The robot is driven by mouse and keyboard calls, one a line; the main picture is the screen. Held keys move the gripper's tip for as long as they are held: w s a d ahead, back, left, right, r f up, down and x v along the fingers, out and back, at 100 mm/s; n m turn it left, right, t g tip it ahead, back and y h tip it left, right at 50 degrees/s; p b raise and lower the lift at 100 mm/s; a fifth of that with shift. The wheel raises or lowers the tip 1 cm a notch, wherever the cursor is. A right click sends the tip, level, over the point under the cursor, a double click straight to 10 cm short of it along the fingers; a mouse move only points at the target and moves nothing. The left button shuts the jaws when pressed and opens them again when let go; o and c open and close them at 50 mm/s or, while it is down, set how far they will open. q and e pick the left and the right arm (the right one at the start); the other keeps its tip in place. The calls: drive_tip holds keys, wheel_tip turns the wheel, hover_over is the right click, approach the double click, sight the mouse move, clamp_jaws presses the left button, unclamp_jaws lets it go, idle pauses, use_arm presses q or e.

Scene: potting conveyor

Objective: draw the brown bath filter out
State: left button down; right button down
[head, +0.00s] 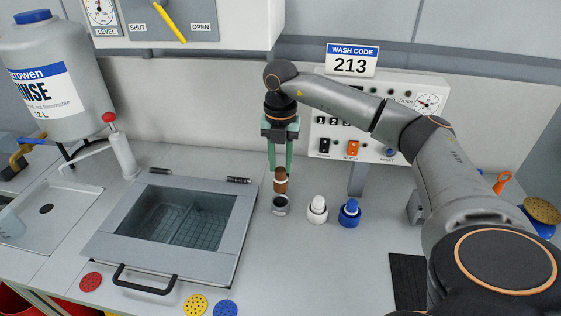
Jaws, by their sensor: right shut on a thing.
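The brown bath filter (281,185) is upright between the green fingers of my right gripper (281,168), which is shut on it. It is directly above a dark round socket (280,207) in the worktop. Its lower end appears just above the socket's rim, but I cannot tell whether it is fully clear. A white filter (317,210) and a blue filter (349,214) stand to the right of the socket. My left gripper is not in view.
A lidded bath (105,246) with a black handle is left of the socket. Behind stands a control panel (390,153) under a "WASH CODE 213" sign (351,60). Red, yellow and blue discs (196,304) lie in front. The worktop (300,265) before the filters is clear.

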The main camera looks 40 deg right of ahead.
sight(280, 169)
drive_tip(key=shift+r, duration=0.2)
wheel_tip(280, 169, up, 2)
drive_tip(key=shift+r+p, duration=0.1)
drive_tip(key=shift+p, duration=1.05)
drive_tip(key=shift+r+p, duration=0.6)
drive_tip(key=shift+r, duration=1.65)
drive_tip(key=shift+a+f, duration=0.1)
drive_tip(key=shift+a, duration=0.05)
